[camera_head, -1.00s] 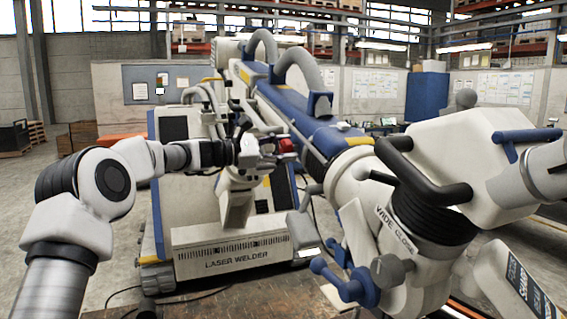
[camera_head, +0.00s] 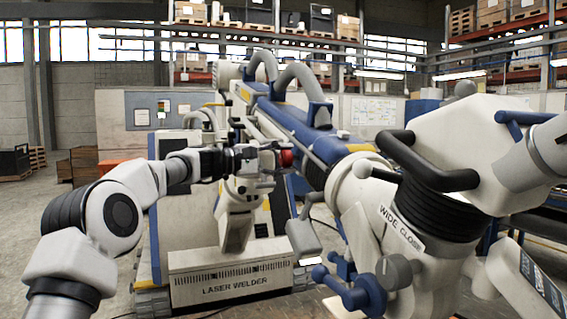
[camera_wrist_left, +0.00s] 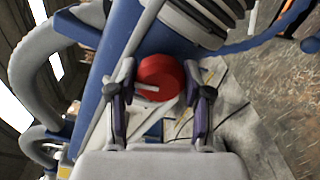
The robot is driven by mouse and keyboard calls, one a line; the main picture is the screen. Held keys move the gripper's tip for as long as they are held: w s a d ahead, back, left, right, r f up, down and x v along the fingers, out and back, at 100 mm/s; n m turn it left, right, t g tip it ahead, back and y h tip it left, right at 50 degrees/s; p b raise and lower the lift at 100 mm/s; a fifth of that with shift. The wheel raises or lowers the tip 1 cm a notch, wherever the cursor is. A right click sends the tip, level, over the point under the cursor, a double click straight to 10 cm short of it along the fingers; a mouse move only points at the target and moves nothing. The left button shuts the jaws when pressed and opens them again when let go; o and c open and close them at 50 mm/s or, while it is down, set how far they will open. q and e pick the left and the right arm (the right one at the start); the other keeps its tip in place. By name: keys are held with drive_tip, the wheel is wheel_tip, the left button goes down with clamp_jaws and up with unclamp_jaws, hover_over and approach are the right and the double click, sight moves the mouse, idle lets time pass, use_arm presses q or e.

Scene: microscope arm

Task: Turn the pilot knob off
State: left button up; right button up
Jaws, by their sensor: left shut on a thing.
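The pilot knob is a red round knob (camera_head: 286,158) on the side of the blue and grey machine arm (camera_head: 330,145). In the left wrist view the red knob (camera_wrist_left: 161,72) faces me, with a short white mark lying nearly level on its face. My left gripper (camera_head: 268,160) is at the knob. In the left wrist view the fingers of my left gripper (camera_wrist_left: 162,92) stand on either side of the knob, closed on its rim. My right gripper is not in view.
A white machine base marked LASER WELDER (camera_head: 233,275) stands below the gripper. A large white arm head with a black handle (camera_head: 430,165) and blue clamp knobs (camera_head: 350,292) fills the right side. Open floor lies at the left.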

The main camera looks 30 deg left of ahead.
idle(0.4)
use_arm(q)
drive_tip(key=o, duration=1.2)
drive_tip(key=shift+c, duration=0.2)
drive_tip(key=shift+w, duration=0.15)
drive_tip(key=v, duration=1.1)
drive_tip(key=shift+s+a, duration=0.25)
drive_tip(key=shift+s, duration=0.1)
